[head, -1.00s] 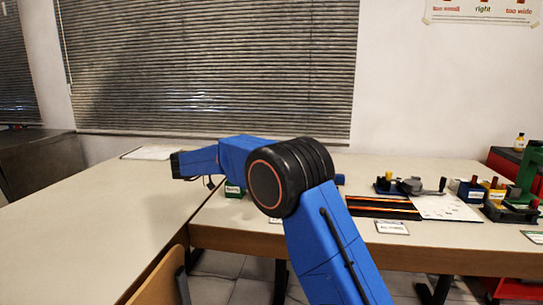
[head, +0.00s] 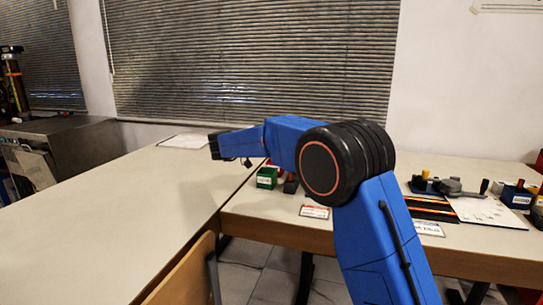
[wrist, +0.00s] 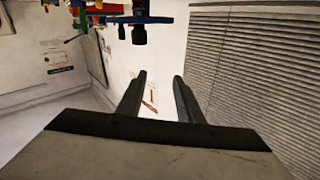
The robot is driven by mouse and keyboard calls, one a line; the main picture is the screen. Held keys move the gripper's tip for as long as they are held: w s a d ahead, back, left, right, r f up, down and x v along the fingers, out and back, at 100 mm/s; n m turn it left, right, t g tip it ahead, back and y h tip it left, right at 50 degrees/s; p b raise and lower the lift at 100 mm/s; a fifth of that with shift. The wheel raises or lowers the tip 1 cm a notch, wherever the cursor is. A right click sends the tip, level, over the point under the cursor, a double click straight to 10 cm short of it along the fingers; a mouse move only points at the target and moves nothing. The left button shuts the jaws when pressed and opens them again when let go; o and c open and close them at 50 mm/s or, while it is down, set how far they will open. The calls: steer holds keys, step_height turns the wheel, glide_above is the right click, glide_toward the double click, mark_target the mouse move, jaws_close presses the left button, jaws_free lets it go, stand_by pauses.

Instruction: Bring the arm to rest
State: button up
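My arm reaches up from the lower right in the head view and bends at a large black joint. Its blue forearm points left above the tables and ends in my dark gripper (head: 213,147), whose fingers are too small to read there. In the wrist view the two dark fingers of my gripper (wrist: 160,78) stand apart with nothing between them. A pale wall and the window blinds show beyond them. The gripper touches nothing that I can see.
A long pale table (head: 130,215) runs along the left. Another table (head: 275,210) holds a green box (head: 267,177), a label card (head: 314,212) and dark gauge parts (head: 450,186) at right. A wooden chair (head: 185,270) stands in front. The left table is mostly bare.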

steer(key=s+d+r+n+t+y, duration=0.1)
steer(key=d+r+n+t+y, duration=0.3)
steer(key=r+t+y, duration=0.25)
steer(key=d+r+n+t+y, duration=0.3)
steer(key=r+n+t+y, duration=0.15)
steer(key=r, duration=0.35)
steer(key=s+d+f+n+g+y, duration=0.2)
steer(key=s+d+f+g, duration=0.2)
steer(key=s+f, duration=0.8)
steer(key=s+d+f+n+g+y, duration=0.2)
steer(key=s+d+f+g, duration=0.3)
steer(key=s+f, duration=0.8)
steer(key=s+d+f+n+g+y, duration=0.1)
steer(key=s+d+f+g, duration=0.4)
steer(key=s+f, duration=0.7)
steer(key=s+n, duration=0.1)
steer(key=s, duration=1.5)
steer(key=shift+s+f+y, duration=0.15)
steer(key=shift+s+y, duration=0.1)
steer(key=shift+y, duration=0.15)
steer(key=shift+a, duration=0.1)
